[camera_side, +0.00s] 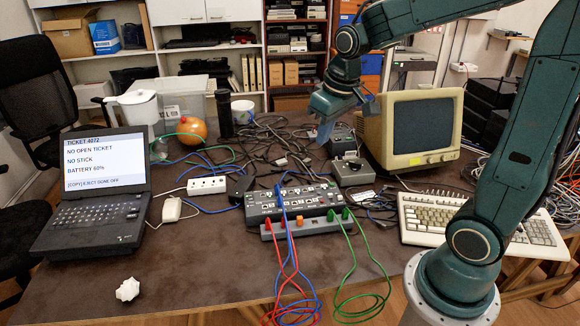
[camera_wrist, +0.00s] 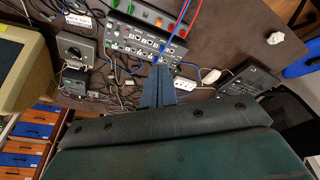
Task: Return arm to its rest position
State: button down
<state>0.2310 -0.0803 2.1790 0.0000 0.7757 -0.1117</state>
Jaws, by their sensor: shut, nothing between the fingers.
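My gripper (camera_side: 328,126) hangs over the back middle of the table, above the tangle of dark cables and to the left of the monitor. Its fingers point down and are shut with nothing between them. In the wrist view the closed fingers (camera_wrist: 157,84) show as a narrow blue-grey wedge, with the black switch box (camera_wrist: 140,40) beyond the tips. My arm rises from its base at the right and bends over the monitor. The gripper appears clear of the table, touching nothing that I can see.
The beige monitor (camera_side: 422,128) stands close to the right of my gripper. A grey knob box (camera_side: 352,171) sits below it. The switch box (camera_side: 294,203) has red, blue and green cables. A laptop (camera_side: 97,190) stands left, a keyboard (camera_side: 428,220) right. The front table is mostly clear.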

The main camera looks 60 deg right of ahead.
jog(key=s+a+r+t, duration=0.1)
jog(key=s+a+r, duration=0.1)
jog(key=s+a, duration=0.2)
jog(key=s+a+r+n+t, duration=0.1)
jog(key=s+a+r, duration=0.1)
jog(key=s, duration=0.9)
jog(key=shift+a+t+y, duration=0.3)
jog(key=shift+a, duration=0.55)
jog(key=shift+r, duration=0.1)
